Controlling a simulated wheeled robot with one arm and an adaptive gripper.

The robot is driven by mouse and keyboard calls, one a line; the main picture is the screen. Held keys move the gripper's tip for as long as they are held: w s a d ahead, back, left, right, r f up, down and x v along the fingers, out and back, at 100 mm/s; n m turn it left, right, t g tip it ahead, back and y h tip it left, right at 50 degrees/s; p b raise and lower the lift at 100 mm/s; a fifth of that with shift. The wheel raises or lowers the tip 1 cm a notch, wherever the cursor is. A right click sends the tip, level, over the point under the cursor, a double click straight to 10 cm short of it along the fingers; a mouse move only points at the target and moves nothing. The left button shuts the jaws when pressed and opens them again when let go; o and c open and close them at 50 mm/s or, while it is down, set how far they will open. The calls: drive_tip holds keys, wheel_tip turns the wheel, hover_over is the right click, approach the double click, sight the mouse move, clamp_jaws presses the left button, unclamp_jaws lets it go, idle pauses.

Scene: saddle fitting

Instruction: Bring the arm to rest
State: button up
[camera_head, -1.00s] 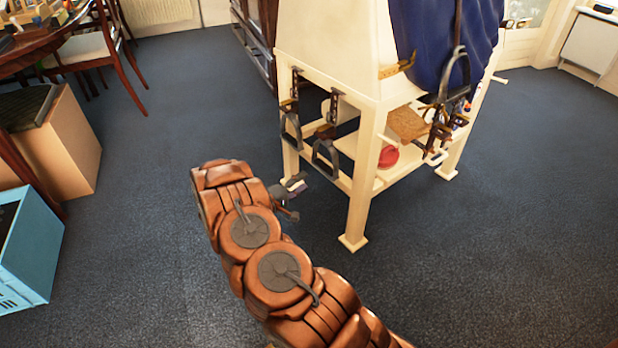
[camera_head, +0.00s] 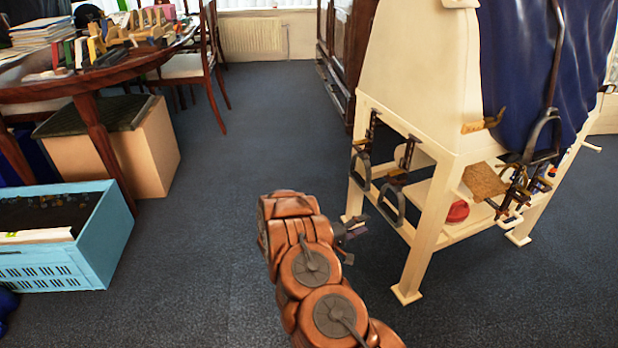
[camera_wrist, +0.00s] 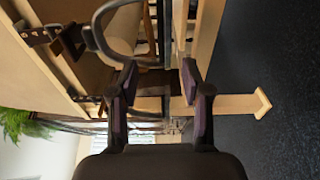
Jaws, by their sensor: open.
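My arm, orange-brown with grey joint caps, reaches up from the lower middle of the head view. My gripper (camera_head: 350,230) is at its far end, beside the near left leg of the cream saddle stand (camera_head: 428,225). In the wrist view my gripper (camera_wrist: 158,82) has its two dark fingers apart with nothing held between them. The stand (camera_wrist: 245,103) appears sideways there, with a stirrup (camera_wrist: 112,30) hanging ahead of the fingers. I cannot tell from the head view how close the fingertips are to the stand's leg.
Stirrups (camera_head: 391,200) hang on the stand's side, and a red item (camera_head: 457,211) lies on its shelf. A blue crate (camera_head: 110,240), a cardboard-coloured box (camera_head: 150,150) and a cluttered table (camera_head: 60,92) stand at the left. The dark floor (camera_head: 215,235) between is clear.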

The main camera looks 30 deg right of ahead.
drive_tip(key=shift+r, duration=0.1)
drive_tip(key=w+a+r+t+y+p, duration=0.8)
drive_tip(key=w+a+r+y+p, duration=0.25)
drive_tip(key=w+a+r, duration=0.6)
drive_tip(key=s+a+r+n+y+p, duration=0.15)
drive_tip(key=a+r+y+p, duration=0.3)
drive_tip(key=a+r, duration=0.5)
drive_tip(key=s+a+r+y+p, duration=0.3)
drive_tip(key=a+r+p, duration=0.2)
drive_tip(key=a+r, duration=0.45)
drive_tip(key=s+a+r+g+y+p, duration=0.2)
drive_tip(key=s+a+r+p, duration=0.15)
drive_tip(key=s+r, duration=0.55)
drive_tip(key=s+a+r+g+y+p, duration=0.15)
drive_tip(key=s+r+p, duration=0.45)
drive_tip(key=s, duration=0.6)
drive_tip(key=s+d+r+g+h+p, duration=0.1)
drive_tip(key=s+d+r+g+p, duration=0.1)
drive_tip(key=s, duration=0.7)
drive_tip(key=s+d+r+m+g+h+p, duration=0.1)
drive_tip(key=s+d+r+g+p, duration=0.2)
drive_tip(key=s, duration=0.7)
drive_tip(key=s+d+r+m+g+h+p, duration=0.1)
drive_tip(key=s+d+r+g+p, duration=0.1)
drive_tip(key=s+r, duration=0.4)
drive_tip(key=s+d+p, duration=0.1)
drive_tip(key=s+d, duration=0.1)
drive_tip(key=s, duration=0.2)
drive_tip(key=shift+r, duration=0.2)
